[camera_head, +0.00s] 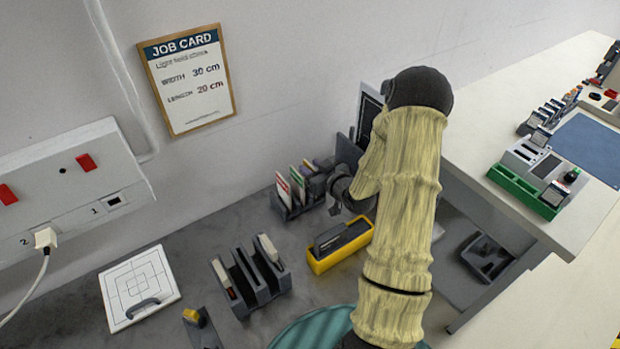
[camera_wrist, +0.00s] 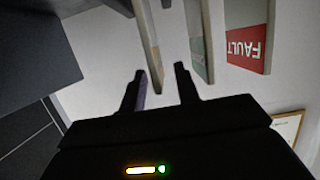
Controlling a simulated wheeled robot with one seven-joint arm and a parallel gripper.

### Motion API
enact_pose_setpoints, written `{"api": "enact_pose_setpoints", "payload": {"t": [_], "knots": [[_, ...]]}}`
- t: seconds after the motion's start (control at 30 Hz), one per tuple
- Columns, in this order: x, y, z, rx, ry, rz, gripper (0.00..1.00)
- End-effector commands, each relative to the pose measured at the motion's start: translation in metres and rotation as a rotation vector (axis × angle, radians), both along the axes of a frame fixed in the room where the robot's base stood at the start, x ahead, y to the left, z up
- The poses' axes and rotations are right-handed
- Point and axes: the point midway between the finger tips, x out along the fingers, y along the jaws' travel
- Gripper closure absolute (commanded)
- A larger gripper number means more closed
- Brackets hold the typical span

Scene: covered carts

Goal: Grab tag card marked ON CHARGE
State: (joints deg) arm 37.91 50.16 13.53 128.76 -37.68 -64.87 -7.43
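My gripper (camera_wrist: 160,71) points at a row of upright cards, its two fingers apart. The edge of a thin tan-edged card (camera_wrist: 151,45) stands between the fingertips, with a gap visible on both sides. A green-and-white card (camera_wrist: 200,45) is just right of the right finger. A red card (camera_wrist: 247,42) reading FAULT, upside down, is farther right. A purple strip (camera_wrist: 142,94) shows beside the left finger. No ON CHARGE lettering is readable. In the head view the cards stand in a dark rack (camera_head: 289,211), with my gripper (camera_head: 335,186) at its right end, partly hidden by my arm.
A yellow tray (camera_head: 320,265) holding a dark block sits in front of the rack. A dark slotted holder (camera_head: 249,285) stands left of it. A white gridded board (camera_head: 120,295) lies at lower left. A wall socket panel (camera_head: 75,180) and a job card (camera_head: 188,80) are behind.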

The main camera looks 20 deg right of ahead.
Motion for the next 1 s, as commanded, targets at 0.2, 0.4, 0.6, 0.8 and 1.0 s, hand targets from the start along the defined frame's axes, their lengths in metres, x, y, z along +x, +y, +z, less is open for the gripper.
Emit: {"api": "enact_pose_setpoints", "payload": {"t": [0.2, 0.4, 0.6, 0.8, 1.0], "knots": [[0.025, 0.005, -0.007, 0.000, 0.000, 0.001, 0.68], [0.026, 0.006, -0.008, 0.001, 0.001, 0.000, 0.68], [0.026, 0.005, -0.008, 0.001, 0.001, 0.000, 0.68], [0.026, 0.005, -0.008, 0.001, 0.001, 0.000, 0.78], [0.026, 0.005, -0.008, 0.001, 0.001, 0.000, 1.00]]}}
